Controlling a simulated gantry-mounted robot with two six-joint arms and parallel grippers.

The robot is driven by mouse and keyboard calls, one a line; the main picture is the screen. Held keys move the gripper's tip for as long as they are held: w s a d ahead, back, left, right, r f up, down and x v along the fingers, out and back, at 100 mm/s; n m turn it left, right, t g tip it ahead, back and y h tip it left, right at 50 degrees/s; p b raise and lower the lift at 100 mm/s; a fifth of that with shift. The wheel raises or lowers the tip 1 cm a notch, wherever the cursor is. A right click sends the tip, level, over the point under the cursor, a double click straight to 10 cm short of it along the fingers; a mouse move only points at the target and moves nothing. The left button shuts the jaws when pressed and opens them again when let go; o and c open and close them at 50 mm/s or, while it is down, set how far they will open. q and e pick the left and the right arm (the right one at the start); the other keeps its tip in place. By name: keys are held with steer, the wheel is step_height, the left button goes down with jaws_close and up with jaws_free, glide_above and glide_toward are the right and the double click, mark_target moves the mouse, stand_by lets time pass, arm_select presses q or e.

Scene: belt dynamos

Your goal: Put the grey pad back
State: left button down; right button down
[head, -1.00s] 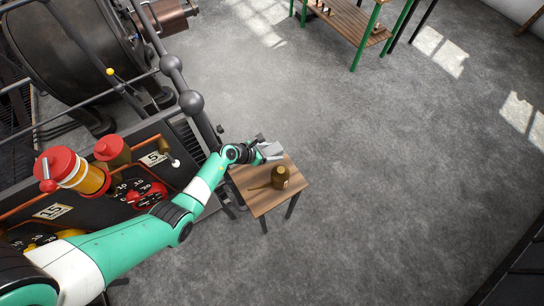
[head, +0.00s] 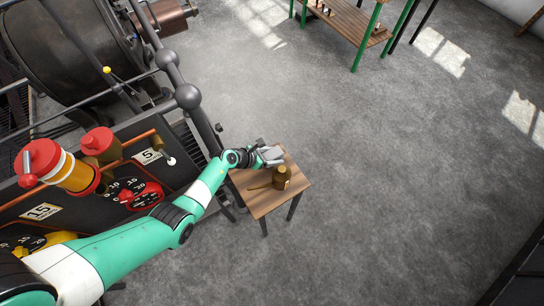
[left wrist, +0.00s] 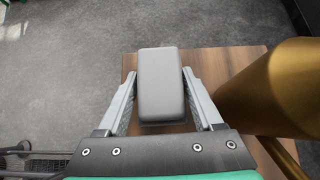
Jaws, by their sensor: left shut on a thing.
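The grey pad (left wrist: 160,84) is a rounded block between the two fingers of my left gripper (left wrist: 160,100) in the left wrist view. The gripper is shut on it, over the small wooden table (left wrist: 215,62). In the head view the pad (head: 273,154) shows at the end of my left arm, above the far part of the table (head: 262,203). I cannot tell whether the pad touches the tabletop. My right gripper is not in view.
A brown-gold can (head: 281,177) stands on the table, close to the gripper; it looms at the right in the left wrist view (left wrist: 275,90). A dark control panel (head: 120,190) and railing (head: 180,85) stand to the left. Open floor lies to the right.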

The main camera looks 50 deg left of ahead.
mark_target(268, 155)
arm_select(q)
steer(key=shift+c, duration=0.3)
jaws_free()
steer(key=shift+s+f, duration=0.5)
steer(key=shift+f, duration=0.25)
step_height(268, 155, up, 3)
steer(key=p, duration=0.2)
steer(key=shift+p, duration=0.4)
steer(key=p+v, duration=0.3)
steer(key=v, duration=0.3)
steer(key=shift+a, duration=0.15)
